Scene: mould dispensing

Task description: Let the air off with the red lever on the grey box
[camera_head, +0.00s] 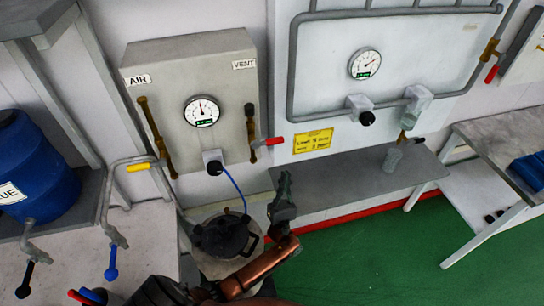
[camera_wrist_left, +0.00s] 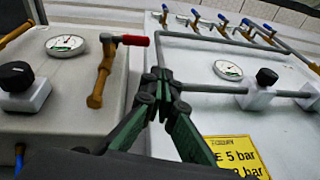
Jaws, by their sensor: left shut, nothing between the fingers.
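The grey box (camera_head: 190,70) hangs on the wall with AIR and VENT labels and a round gauge (camera_head: 201,111). On its right, under VENT, a brass valve carries the red lever (camera_head: 272,141), which points right, roughly level. In the left wrist view the red lever (camera_wrist_left: 135,40) also points right from its brass valve, up and left of the fingertips. My left gripper (camera_head: 284,180) is shut and empty, just below and right of the lever, apart from it in the head view. It also shows in the left wrist view (camera_wrist_left: 158,78). My right gripper is not in view.
A yellow lever (camera_head: 138,167) is at the box's lower left. A black-lidded pot (camera_head: 222,236) with a blue hose stands below. A white panel (camera_head: 440,50) with a gauge and yellow note (camera_head: 313,141) is to the right. A grey shelf (camera_head: 350,180) runs below it.

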